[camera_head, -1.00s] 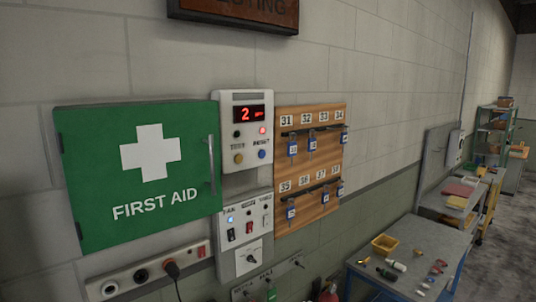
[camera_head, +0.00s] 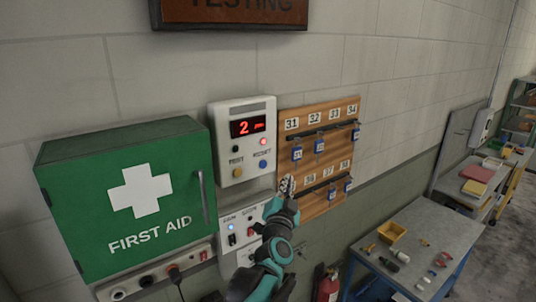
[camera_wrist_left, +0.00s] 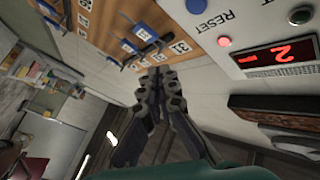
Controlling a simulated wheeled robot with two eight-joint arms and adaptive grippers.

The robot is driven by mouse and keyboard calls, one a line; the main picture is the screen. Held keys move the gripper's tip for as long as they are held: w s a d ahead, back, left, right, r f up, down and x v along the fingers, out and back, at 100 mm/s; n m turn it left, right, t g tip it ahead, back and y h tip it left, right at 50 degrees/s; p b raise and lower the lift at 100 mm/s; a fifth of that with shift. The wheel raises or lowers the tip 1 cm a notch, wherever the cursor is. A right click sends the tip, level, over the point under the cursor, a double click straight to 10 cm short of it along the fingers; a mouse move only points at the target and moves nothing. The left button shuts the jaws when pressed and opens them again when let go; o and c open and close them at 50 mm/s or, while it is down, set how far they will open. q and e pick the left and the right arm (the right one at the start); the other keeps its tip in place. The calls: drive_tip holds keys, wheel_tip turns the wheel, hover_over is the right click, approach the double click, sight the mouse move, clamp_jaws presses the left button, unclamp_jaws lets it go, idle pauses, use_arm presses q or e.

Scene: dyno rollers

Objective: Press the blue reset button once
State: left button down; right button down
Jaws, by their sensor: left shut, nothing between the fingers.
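The blue reset button (camera_head: 263,164) is at the lower right of a white control box (camera_head: 226,112). My right gripper is not in view.
A wooden key board (camera_head: 345,108) with hanging blue tags is right of the box. A green first aid cabinet (camera_head: 90,160) stands out at the left. A switch panel (camera_head: 228,218) is below the box, partly behind my left arm. A workbench (camera_head: 425,234) is lower right.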

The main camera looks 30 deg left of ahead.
sight(263, 164)
use_arm(q)
drive_tip(key=shift+s+a+r, duration=0.1)
drive_tip(key=shift+s, duration=0.1)
drive_tip(key=shift+w, duration=0.1)
drive_tip(key=shift+w+a+b, duration=0.2)
drive_tip(key=shift+w+a, duration=0.35)
drive_tip(key=shift+a, duration=0.8)
drive_tip(key=shift+w+a+b, duration=0.2)
drive_tip(key=shift+w+a, duration=0.4)
drive_tip(key=shift+a, duration=0.75)
drive_tip(key=shift+w+a+b, duration=0.2)
drive_tip(key=shift+w+a, duration=0.35)
drive_tip(key=shift+a, duration=0.8)
drive_tip(key=shift+w+a, duration=0.15)
drive_tip(key=shift+a, duration=0.25)
